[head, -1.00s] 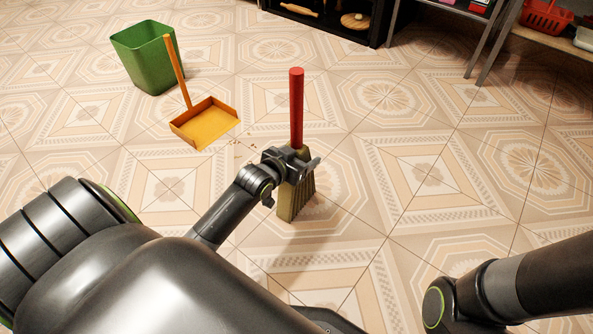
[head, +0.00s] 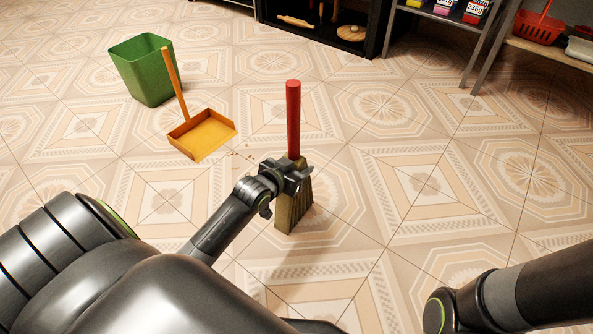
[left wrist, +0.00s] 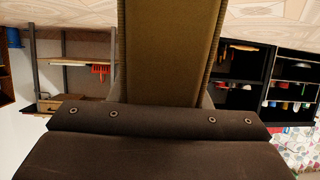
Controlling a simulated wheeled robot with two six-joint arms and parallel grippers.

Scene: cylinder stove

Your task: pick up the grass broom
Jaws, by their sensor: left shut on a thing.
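The grass broom has a red handle (head: 293,118) and olive-brown bristles (head: 291,208). It stands upright in the head view, bristles down. My left gripper (head: 298,176) is shut on the broom where the handle meets the bristles, and partly hides that part. In the left wrist view the broom's brownish body (left wrist: 170,50) fills the middle, close against the gripper. I cannot tell whether the bristle tips touch the floor. My right arm shows at the lower right of the head view, but its gripper is out of view.
An orange dustpan (head: 203,134) and a green bin (head: 146,70) stand on the tiled floor to the left. A black shelf (head: 325,28) and a metal rack (head: 443,20) stand at the back. The floor right of the broom is clear.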

